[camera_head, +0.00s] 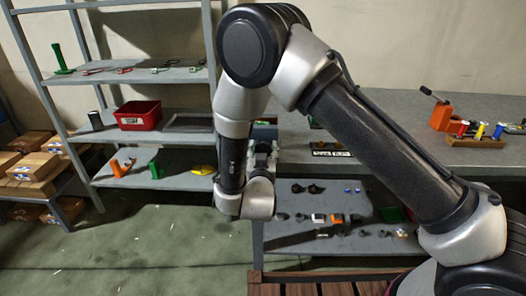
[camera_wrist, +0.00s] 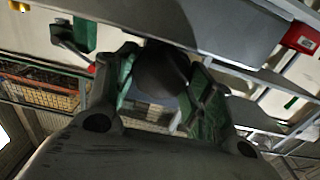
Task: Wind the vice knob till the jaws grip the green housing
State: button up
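In the wrist view, the two fingers of my gripper (camera_wrist: 164,85) stand apart, with green pads on their inner faces. A dark rounded piece, which looks like the vice knob (camera_wrist: 163,68), lies between them. I cannot tell whether both pads press on it. A green block (camera_wrist: 85,34) at the upper left may be the green housing; the jaws cannot be made out. In the head view, my arm hides most of the vice area at the near left end of the workbench, and the fingertips are not clear.
The grey workbench (camera_head: 390,150) holds an orange device (camera_head: 441,115) and a wooden rack (camera_head: 475,141) at the right. Small parts lie on its lower shelf. A shelf unit at the left holds a red bin (camera_head: 138,115). Cardboard boxes (camera_head: 32,167) stand far left.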

jog(key=shift+m, duration=1.5)
jog(key=shift+c, duration=0.4)
jog(key=o, duration=1)
jog(key=s, duration=1.2)
jog(key=shift+a, duration=0.15)
